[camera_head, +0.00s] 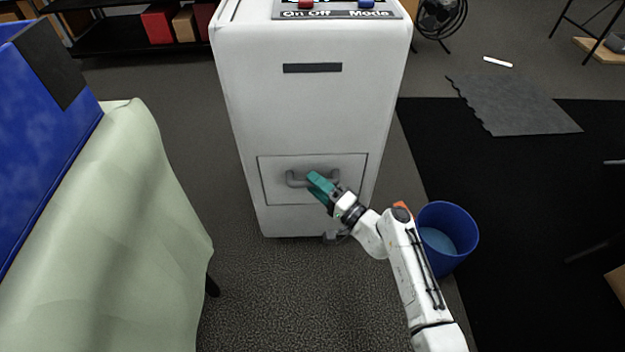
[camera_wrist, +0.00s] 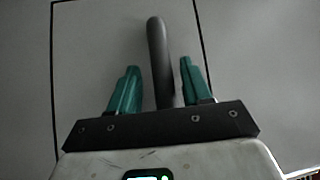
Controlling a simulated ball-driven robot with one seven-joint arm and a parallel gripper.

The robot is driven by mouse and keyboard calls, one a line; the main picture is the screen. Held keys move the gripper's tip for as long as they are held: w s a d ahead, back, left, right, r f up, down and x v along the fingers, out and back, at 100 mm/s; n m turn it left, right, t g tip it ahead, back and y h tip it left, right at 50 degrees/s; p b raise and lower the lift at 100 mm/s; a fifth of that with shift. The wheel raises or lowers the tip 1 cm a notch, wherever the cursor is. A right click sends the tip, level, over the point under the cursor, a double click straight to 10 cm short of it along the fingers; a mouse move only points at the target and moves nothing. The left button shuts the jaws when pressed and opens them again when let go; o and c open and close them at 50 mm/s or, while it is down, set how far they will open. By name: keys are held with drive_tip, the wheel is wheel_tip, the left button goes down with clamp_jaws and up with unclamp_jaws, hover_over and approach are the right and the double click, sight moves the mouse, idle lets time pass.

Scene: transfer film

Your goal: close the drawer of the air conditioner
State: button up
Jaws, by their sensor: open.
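The air conditioner (camera_head: 310,110) is a tall white cabinet in the middle of the head view. Its drawer (camera_head: 275,165) is an outlined panel low on the front and looks about flush with the cabinet. A grey handle (camera_head: 295,180) is fixed on the drawer. My gripper (camera_head: 319,183), with teal fingers, is at the right part of the handle. In the wrist view the open fingers (camera_wrist: 157,85) stand on either side of the grey handle (camera_wrist: 157,50), with a gap to each finger. The drawer front (camera_wrist: 100,40) lies behind it. Whether a finger touches the drawer is unclear.
A blue bin (camera_head: 447,238) stands to the right of my arm. A table with a pale green cloth (camera_head: 130,240) and a blue box (camera_head: 40,120) are at left. A black mat (camera_head: 520,190) covers the floor at right. The carpet before the cabinet is clear.

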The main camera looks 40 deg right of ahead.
drive_tip(key=s+d+p, duration=0.1)
drive_tip(key=s, duration=0.7)
drive_tip(key=shift+s+d+f, duration=0.25)
drive_tip(key=shift+s+f, duration=0.15)
drive_tip(key=shift+f, duration=0.05)
drive_tip(key=s+a+f+n+g+y, duration=0.3)
drive_tip(key=s+a+n+g, duration=0.1)
drive_tip(key=a+n+g, duration=0.25)
drive_tip(key=s+a+f+n+g+y, duration=0.25)
drive_tip(key=s+a+n+g, duration=0.25)
drive_tip(key=a, duration=0.3)
drive_tip(key=s+d+r+n+g+h, duration=0.25)
drive_tip(key=s+g+h, duration=0.35)
drive_tip(key=s, duration=0.4)
drive_tip(key=s+d+r+h, duration=0.3)
drive_tip(key=s+d, duration=0.1)
wheel_tip(320, 180, up, 35)
drive_tip(key=p, duration=3.6)
drive_tip(key=shift+r+g, duration=0.2)
drive_tip(key=shift+g, duration=0.15)
